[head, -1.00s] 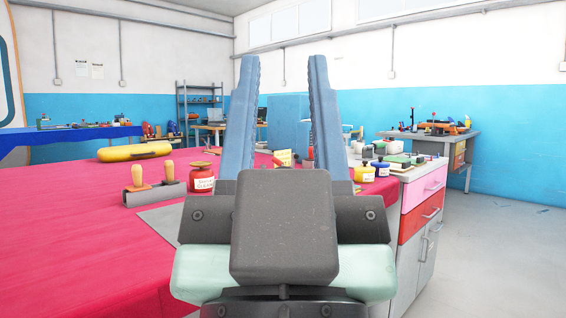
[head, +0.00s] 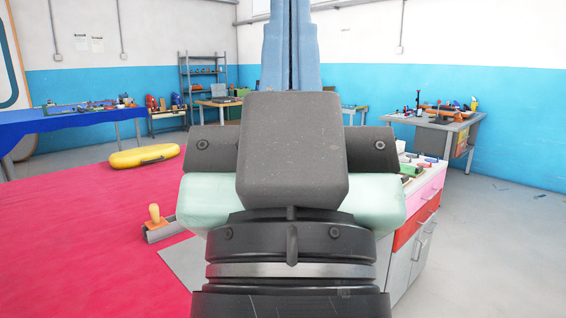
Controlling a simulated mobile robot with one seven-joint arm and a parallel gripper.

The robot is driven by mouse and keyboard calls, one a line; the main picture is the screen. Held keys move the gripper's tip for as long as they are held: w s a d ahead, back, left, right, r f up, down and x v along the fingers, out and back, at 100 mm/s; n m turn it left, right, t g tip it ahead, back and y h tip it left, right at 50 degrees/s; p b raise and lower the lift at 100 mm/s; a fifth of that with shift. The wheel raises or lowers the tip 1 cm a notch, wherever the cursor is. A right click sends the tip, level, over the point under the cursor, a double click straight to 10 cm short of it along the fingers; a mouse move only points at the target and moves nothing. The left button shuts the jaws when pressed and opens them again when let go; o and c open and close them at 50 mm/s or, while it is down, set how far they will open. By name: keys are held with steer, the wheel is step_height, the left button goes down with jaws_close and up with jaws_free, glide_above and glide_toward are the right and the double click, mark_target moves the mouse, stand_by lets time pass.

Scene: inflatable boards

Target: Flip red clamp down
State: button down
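My gripper (head: 291,40) rises in the middle of the head view, pointing up and away from me. Its two blue fingers are together with only a thin dark line between them, and no object shows in them; the very tips run past the top edge. I cannot make out a red clamp now; my gripper and wrist hide the middle of the workplace.
A red table top (head: 90,235) fills the left, with a yellow inflatable board (head: 144,156) and a wooden-handled tool (head: 156,222). A drawer cabinet (head: 419,205) stands right. A blue-covered table (head: 70,118) and a grey workbench (head: 440,122) are farther back.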

step_height(320, 180, up, 19)
steer(key=p, duration=1.6)
steer(key=shift+f, duration=0.1)
steer(key=shift+w, duration=0.15)
